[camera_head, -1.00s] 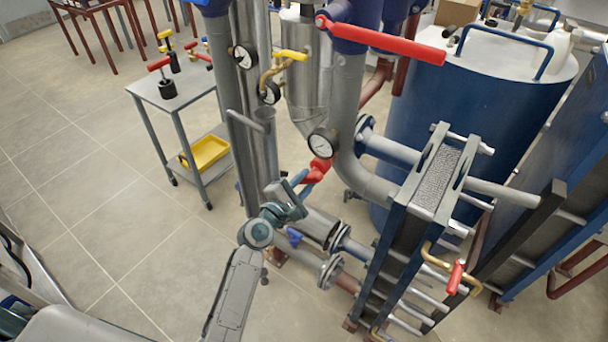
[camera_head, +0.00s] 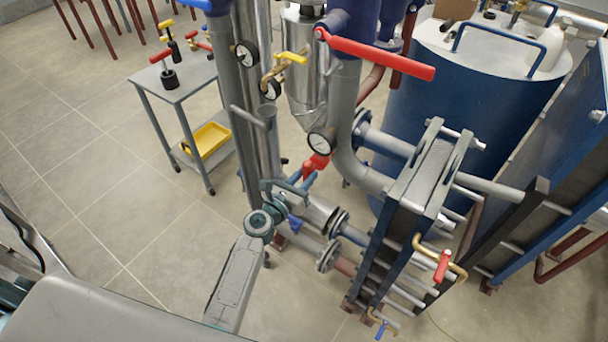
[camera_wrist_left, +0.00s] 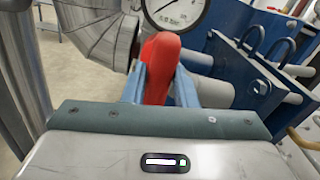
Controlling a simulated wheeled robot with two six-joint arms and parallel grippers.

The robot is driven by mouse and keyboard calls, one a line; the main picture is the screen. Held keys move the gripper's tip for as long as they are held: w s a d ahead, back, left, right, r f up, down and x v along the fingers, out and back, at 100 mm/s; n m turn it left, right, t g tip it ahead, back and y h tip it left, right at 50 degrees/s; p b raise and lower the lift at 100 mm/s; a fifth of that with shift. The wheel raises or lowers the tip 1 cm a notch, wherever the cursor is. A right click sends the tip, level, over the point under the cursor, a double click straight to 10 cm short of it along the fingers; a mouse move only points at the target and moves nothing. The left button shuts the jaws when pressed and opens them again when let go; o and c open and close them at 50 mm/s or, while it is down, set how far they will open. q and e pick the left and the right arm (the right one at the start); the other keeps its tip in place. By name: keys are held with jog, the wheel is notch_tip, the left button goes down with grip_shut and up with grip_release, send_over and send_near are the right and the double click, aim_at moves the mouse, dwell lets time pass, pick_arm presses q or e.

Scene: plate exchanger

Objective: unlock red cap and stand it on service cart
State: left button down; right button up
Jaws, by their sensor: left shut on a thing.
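The red cap (camera_head: 316,165) is by the pipework just below a round pressure gauge, in the middle of the head view. My left gripper (camera_head: 306,182) is shut on it. In the left wrist view the red cap (camera_wrist_left: 160,67) stands between the two blue fingers, its lower part hidden behind the gripper body. I cannot tell whether it is still seated on its fitting. The service cart (camera_head: 184,87) stands to the left, beyond my left arm. My right gripper is not in view.
Red- and yellow-handled tools (camera_head: 169,78) stand on the cart top, and a yellow tray (camera_head: 207,140) sits on its lower shelf. Tall grey pipes (camera_head: 257,90) rise between gripper and cart. A long red lever (camera_head: 375,52) hangs above. The plate exchanger (camera_head: 415,200) is at right.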

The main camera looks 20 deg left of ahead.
pick_arm(q)
jog(key=shift+r, duration=0.1)
jog(key=shift+s+a+f, duration=0.1)
jog(key=shift+s+f, duration=0.1)
jog(key=shift+s, duration=0.1)
jog(key=shift+v, duration=1.6)
jog(key=shift+r, duration=0.1)
